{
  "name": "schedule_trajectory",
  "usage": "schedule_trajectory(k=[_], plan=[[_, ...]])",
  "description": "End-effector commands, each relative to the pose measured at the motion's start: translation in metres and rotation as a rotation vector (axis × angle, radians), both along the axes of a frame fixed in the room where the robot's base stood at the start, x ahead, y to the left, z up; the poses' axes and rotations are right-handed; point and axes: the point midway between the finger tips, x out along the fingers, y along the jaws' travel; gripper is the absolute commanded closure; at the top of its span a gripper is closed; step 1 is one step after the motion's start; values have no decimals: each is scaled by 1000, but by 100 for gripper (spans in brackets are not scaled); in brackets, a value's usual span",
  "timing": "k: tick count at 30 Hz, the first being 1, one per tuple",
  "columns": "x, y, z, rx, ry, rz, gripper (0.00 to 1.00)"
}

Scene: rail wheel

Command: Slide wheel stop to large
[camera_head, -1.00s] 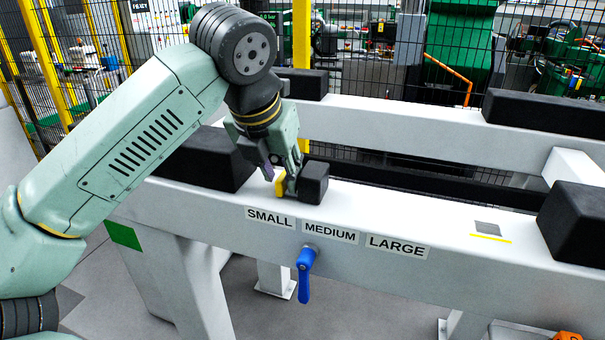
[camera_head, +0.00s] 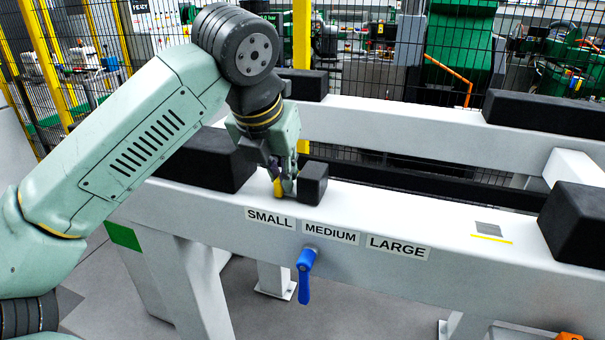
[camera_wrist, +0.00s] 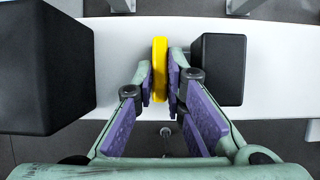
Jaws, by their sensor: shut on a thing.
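The wheel stop is a small black block (camera_head: 313,184) with a yellow upright piece (camera_head: 279,187) at its left side, on the white rail (camera_head: 390,212). It stands above the SMALL and MEDIUM labels, left of the LARGE label (camera_head: 398,247). My gripper (camera_head: 283,182) is shut on the yellow piece. In the wrist view the yellow piece (camera_wrist: 160,62) sits between the purple-padded fingers (camera_wrist: 160,85), and the black block (camera_wrist: 218,68) is just right of the right finger. The join between the yellow piece and block is partly hidden by that finger.
A blue lever (camera_head: 305,277) hangs on the rail's front below MEDIUM. A larger black block (camera_head: 205,160) is close left of my gripper, and another (camera_head: 575,222) stands at the right end. The rail top between is clear, with a yellow line (camera_head: 491,239).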

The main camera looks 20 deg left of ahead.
Motion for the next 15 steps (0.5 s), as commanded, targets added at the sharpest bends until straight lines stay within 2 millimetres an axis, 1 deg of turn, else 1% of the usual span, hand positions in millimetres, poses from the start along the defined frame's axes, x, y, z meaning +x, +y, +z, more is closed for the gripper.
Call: schedule_trajectory(k=[1,15], plan=[[-2,-3,-7,0,16,-4,100],[-3,-22,-8,1,19,-5,100]])
